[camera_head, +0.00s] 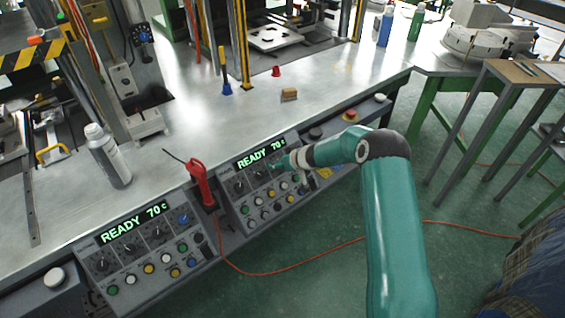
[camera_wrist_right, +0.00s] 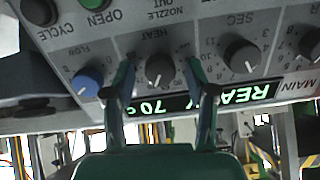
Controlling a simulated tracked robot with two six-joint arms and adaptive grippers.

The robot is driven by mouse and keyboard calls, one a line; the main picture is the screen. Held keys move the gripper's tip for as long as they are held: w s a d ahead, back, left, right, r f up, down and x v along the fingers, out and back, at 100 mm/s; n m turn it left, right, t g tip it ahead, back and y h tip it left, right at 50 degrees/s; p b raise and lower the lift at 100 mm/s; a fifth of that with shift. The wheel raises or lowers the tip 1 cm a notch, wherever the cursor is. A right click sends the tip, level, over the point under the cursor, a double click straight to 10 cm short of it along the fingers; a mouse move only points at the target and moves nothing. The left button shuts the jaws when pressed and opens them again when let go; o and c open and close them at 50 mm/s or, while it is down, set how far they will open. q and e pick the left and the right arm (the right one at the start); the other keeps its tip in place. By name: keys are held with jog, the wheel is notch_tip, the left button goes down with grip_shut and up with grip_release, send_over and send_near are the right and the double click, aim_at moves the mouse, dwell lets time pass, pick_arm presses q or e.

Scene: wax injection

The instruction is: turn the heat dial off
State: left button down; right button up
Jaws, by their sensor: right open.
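The heat dial (camera_wrist_right: 160,69) is a dark round knob under the label HEAT, upside down in the right wrist view. A pale pointer mark seems to lie toward its lower edge there. My right gripper (camera_wrist_right: 159,64) is open, with one finger on each side of the dial; I cannot tell whether they touch it. In the head view my right gripper (camera_head: 284,162) is at the right control panel (camera_head: 246,208) and hides the heat dial. The panel's green display (camera_head: 254,158) reads READY 70 C. My left gripper is not in view.
A blue flow knob (camera_wrist_right: 87,82) and a SEC dial (camera_wrist_right: 242,54) flank the heat dial. A similar left panel (camera_head: 120,275) also reads READY 70 C. A red-handled tool (camera_head: 200,183) stands between the panels. A grey bottle (camera_head: 108,157) stands on the metal table (camera_head: 235,120).

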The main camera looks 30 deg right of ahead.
jog(key=c, duration=1.1)
jog(key=shift+d, duration=0.2)
grip_shut()
jog(key=shift+a, duration=0.15)
